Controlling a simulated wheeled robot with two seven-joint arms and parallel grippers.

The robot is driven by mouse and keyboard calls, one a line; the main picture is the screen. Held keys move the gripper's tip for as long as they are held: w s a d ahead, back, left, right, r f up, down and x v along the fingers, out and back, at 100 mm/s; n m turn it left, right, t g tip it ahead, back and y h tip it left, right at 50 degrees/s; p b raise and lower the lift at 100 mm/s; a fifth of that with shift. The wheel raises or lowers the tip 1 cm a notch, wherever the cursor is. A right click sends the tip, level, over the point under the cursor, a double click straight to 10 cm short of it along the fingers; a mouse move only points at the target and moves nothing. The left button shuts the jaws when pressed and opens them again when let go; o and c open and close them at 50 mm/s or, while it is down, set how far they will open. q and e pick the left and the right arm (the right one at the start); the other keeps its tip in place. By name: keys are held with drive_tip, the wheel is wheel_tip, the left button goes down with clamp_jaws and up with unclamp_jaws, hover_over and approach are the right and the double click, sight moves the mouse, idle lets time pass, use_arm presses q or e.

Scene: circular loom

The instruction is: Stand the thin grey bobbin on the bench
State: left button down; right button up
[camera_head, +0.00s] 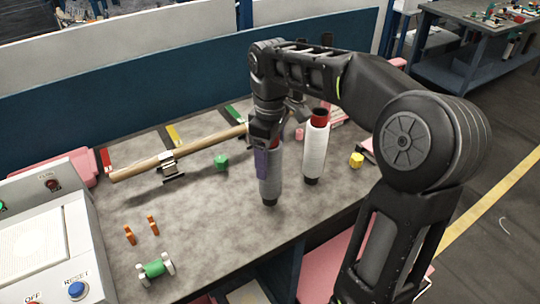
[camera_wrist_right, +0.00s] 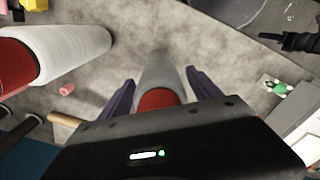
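The thin grey bobbin (camera_head: 270,187) is upright at the middle of the bench (camera_head: 215,240), near its front edge. Its lower end is at or just above the bench top; I cannot tell which. My right gripper (camera_head: 267,155) points down over its upper end.
A thicker white bobbin (camera_head: 315,148) stands just right of the grey one. A wooden rod (camera_head: 190,148) lies behind on brackets. A green block (camera_head: 221,162), a yellow piece (camera_head: 356,159), orange clips (camera_head: 152,225) and a control box (camera_head: 50,245) are around.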

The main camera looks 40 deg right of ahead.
drive_tip(key=shift+o, duration=0.3)
wheel_tip(320, 180, up, 8)
drive_tip(key=p, duration=0.4)
drive_tip(key=shift+f, duration=0.15)
idle(0.8)
